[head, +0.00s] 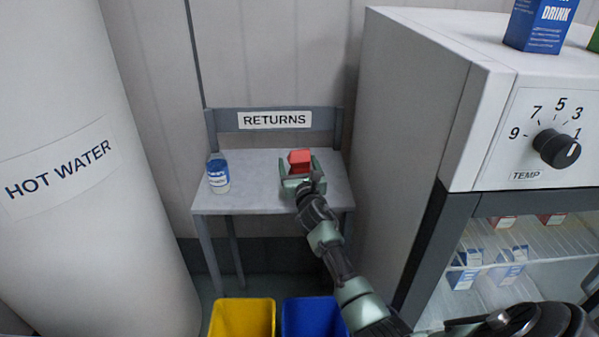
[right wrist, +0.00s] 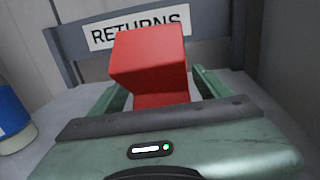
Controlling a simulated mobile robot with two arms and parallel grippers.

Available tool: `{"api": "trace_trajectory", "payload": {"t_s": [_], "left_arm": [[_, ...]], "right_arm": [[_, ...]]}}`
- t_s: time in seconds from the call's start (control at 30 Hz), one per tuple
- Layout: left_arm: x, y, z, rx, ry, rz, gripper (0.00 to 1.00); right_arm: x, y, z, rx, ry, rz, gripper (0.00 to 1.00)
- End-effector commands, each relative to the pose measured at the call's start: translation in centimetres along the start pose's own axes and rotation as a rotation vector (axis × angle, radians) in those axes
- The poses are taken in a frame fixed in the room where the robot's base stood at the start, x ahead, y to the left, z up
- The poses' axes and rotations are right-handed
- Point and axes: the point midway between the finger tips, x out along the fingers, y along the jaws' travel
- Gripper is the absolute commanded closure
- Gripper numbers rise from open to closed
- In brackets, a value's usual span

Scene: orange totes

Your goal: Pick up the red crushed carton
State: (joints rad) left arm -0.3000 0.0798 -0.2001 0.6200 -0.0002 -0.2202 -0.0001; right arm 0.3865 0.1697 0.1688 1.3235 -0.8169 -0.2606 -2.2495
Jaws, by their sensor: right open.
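The red crushed carton (head: 300,158) stands on the grey returns table, bent in the middle. In the right wrist view the carton (right wrist: 150,62) rises between the two green fingers, and its lower part is hidden behind the gripper body. My right gripper (head: 299,170) is open, with one finger on each side of the carton; the fingers (right wrist: 158,92) look apart from it. My left gripper is not in view.
A blue-and-white bottle (head: 218,174) stands on the table (head: 255,200) left of the carton. A RETURNS sign (head: 275,119) is on the table's back rail. Yellow (head: 243,318) and blue (head: 312,318) bins stand in front. A fridge (head: 400,130) stands close on the right.

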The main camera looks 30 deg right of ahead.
Motion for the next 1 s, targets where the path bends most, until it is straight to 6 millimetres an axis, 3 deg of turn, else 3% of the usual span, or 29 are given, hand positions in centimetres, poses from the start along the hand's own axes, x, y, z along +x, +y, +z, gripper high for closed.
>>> {"api": "trace_trajectory", "payload": {"t_s": [0.2,0.43,0.77,1.0], "left_arm": [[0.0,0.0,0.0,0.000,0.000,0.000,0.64],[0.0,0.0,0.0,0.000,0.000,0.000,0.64],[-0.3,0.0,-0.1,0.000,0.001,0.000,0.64],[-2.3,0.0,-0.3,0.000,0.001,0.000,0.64]], "right_arm": [[0.1,0.0,0.0,0.000,0.000,0.000,0.23],[0.0,0.0,0.0,0.000,0.000,0.000,0.87],[0.0,0.0,0.3,-0.001,0.000,0.000,0.87],[0.1,-0.1,2.5,-0.001,-0.001,0.000,0.87]]}}
